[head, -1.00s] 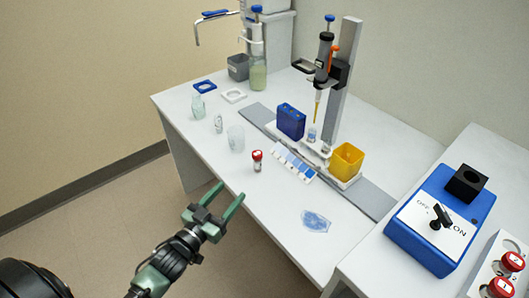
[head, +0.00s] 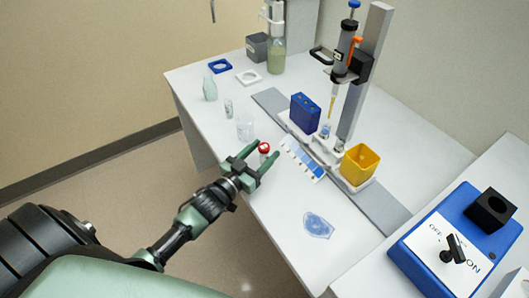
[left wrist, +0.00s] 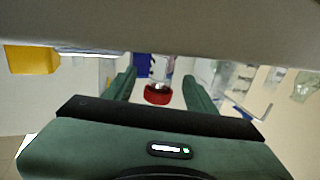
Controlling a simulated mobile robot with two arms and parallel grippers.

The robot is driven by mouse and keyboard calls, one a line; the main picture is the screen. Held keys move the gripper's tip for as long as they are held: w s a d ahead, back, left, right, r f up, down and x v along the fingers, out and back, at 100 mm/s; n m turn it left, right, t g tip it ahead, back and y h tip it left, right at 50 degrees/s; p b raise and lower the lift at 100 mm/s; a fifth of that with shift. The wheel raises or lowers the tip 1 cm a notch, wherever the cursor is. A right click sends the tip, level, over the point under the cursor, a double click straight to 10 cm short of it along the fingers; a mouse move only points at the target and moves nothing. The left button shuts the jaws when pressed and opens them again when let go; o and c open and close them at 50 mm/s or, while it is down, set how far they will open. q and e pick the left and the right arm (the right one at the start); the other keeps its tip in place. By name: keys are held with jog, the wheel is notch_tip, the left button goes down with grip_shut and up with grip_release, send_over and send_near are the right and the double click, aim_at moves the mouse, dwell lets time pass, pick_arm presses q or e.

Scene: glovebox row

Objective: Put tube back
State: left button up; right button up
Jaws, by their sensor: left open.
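A small clear tube with a red cap (head: 264,147) stands on the white bench near its front edge. In the left wrist view its red cap (left wrist: 157,96) shows between my fingers. My left gripper (head: 265,153) is open, with its two green fingers on either side of the tube; I cannot tell whether they touch it. The open fingers also show in the left wrist view (left wrist: 159,76). A blue block (head: 305,113) with holes in its top stands on the rail behind the tube. My right gripper is not in view.
A pipette on a stand (head: 345,55), a yellow bin (head: 359,164) and a blue-white strip (head: 301,157) are behind and right. A beaker (head: 245,128) stands close left of the tube. A clear bag (head: 318,226) lies in front. A blue dial device (head: 445,240) sits at right.

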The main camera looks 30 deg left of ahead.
pick_arm(q)
jog(key=shift+w+d, duration=0.1)
jog(key=shift+w, duration=0.35)
grip_shut()
